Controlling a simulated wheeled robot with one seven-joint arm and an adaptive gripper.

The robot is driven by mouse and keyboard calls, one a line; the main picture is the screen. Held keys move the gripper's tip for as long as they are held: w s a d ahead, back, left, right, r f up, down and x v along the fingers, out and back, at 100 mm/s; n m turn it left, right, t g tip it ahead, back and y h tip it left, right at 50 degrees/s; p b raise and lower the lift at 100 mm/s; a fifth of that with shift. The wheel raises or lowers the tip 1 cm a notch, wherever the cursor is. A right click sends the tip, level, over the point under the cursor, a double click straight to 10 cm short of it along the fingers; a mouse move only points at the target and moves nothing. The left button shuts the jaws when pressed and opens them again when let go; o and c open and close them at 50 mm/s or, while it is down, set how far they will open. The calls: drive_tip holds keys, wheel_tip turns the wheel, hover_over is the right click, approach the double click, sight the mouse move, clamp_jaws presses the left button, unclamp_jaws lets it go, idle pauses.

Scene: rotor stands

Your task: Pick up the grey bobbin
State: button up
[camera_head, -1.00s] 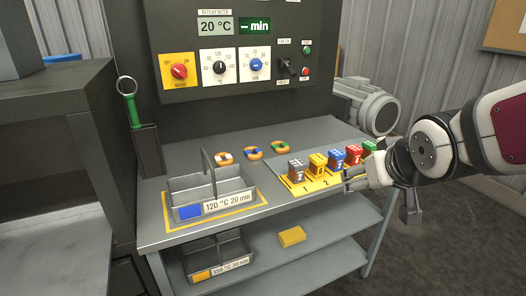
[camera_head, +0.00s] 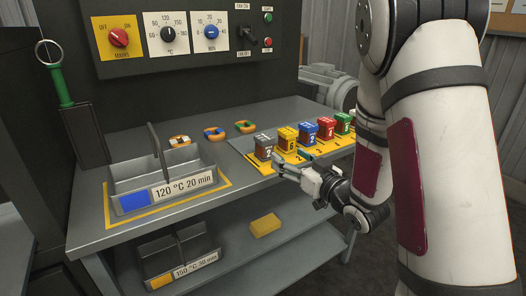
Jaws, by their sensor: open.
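The grey bobbin (camera_head: 264,147) stands upright at the left end of a row of coloured bobbins on a yellow numbered strip (camera_head: 257,167). My gripper (camera_head: 282,168) is open, with its fingers pointing left toward the row. It is just in front and to the right of the grey bobbin, near the yellow bobbin (camera_head: 286,138). No bobbin shows between the fingers. Whether a finger touches the strip or a bobbin I cannot tell.
Blue (camera_head: 308,132), red (camera_head: 326,127) and green (camera_head: 343,123) bobbins stand to the right in the row. A grey handled tray (camera_head: 205,174) stands left on the table. Several small rings lie behind. A lower shelf holds another tray (camera_head: 205,246) and a yellow block (camera_head: 265,225).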

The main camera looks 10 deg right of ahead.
sight(269, 142)
drive_tip(key=b+x, duration=0.1)
drive_tip(key=x, duration=1.2)
drive_tip(key=shift+r, duration=0.1)
drive_tip(key=c, duration=1.5)
